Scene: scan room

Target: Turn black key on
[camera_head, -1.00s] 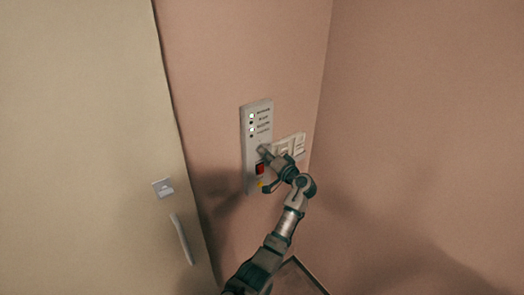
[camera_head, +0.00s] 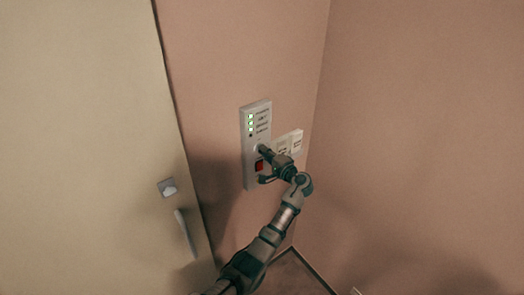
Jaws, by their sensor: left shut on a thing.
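A tall light-grey control panel (camera_head: 257,112) is on the pink wall, with a column of small lights at its top left, several of them lit green (camera_head: 251,122). A red switch (camera_head: 259,166) shows on its lower half. My left gripper (camera_head: 265,164) is at this lower half, one finger near the panel's middle and the other lower, beside the red switch. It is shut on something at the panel. The black key cannot be made out; the gripper covers that part. My right gripper is out of view.
White wall switches (camera_head: 289,143) are just right of the panel, close to my left wrist. A beige door (camera_head: 90,140) with a lock plate (camera_head: 167,187) and handle (camera_head: 184,234) stands at the left. The wall corner is to the right.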

